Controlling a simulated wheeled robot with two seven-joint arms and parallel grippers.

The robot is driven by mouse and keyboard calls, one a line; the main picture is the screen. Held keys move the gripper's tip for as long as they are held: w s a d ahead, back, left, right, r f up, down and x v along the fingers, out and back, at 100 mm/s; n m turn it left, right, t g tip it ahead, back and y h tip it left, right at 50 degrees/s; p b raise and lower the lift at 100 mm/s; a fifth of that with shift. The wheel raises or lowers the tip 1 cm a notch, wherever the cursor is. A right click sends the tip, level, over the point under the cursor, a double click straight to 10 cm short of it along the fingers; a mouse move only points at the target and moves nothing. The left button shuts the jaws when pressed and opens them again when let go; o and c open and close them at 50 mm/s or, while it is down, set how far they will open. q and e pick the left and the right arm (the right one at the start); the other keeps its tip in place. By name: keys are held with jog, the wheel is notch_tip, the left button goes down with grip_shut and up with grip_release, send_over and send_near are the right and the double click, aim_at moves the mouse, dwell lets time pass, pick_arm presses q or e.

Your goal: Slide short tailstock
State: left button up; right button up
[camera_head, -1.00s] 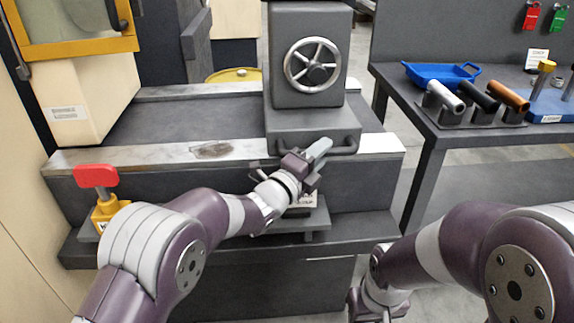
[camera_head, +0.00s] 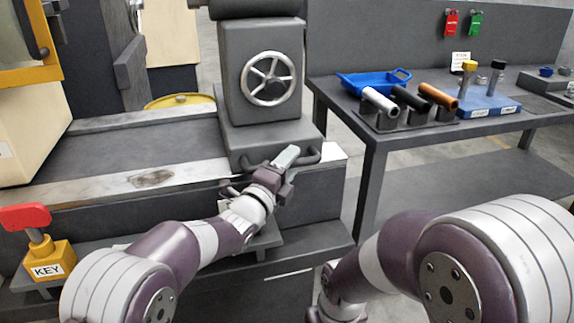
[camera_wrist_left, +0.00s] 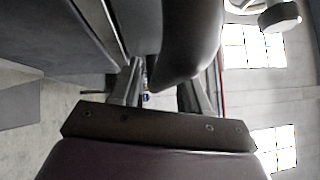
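The tailstock (camera_head: 258,75) is a grey block with a spoked handwheel (camera_head: 268,78). It stands upright on the lathe bed near the bed's right end. A dark bar handle (camera_head: 306,157) runs along the front of its base. My left gripper (camera_head: 284,160) is at this handle, its fingers on either side of the bar, and looks shut on it. The left wrist view shows the fingers (camera_wrist_left: 163,85) with the dark bar (camera_wrist_left: 188,40) between them; the exact contact is partly hidden. My right gripper (camera_head: 336,312) is low at the bottom edge, mostly cut off.
The bed rail (camera_head: 110,183) has a dark stain left of the tailstock. A red-topped yellow KEY block (camera_head: 48,258) sits at the left front. A bench (camera_head: 345,106) at right holds a blue tray (camera_head: 372,82) and several cylinders. Floor shows between bed and bench.

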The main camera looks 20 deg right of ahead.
pick_arm(q)
jog(key=shift+a, duration=0.2)
jog(key=p+v, duration=0.1)
jog(key=v, duration=1.1)
jog(key=shift+s+p, duration=0.25)
jog(key=shift+p, duration=0.05)
jog(key=shift+a+f, duration=0.1)
jog(key=shift+f, duration=0.05)
